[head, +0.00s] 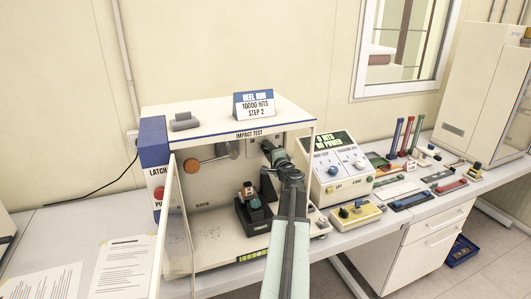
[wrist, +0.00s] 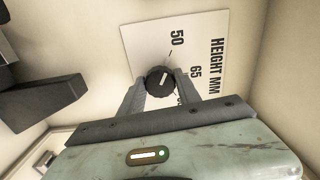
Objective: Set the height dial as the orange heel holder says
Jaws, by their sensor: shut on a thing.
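The height dial (wrist: 156,86) is a round black knob on a white plate (wrist: 205,22) marked HEIGHT MM, with 50, 65 and a third, partly hidden number. Its white mark slants up and right in the wrist view, seemingly between 50 and 65. My gripper (wrist: 158,92) is shut on the knob, one finger on each side. In the head view my gripper (head: 269,149) is inside the impact test machine at its back wall, covering the dial.
The machine's clear door (head: 168,220) stands open at the left. An orange-brown disc on a rod (head: 192,165) hangs left of my gripper. A sign (head: 254,104) on top reads 10000 hits, step 2. A control box (head: 338,170) and yellow box (head: 356,215) stand to the right.

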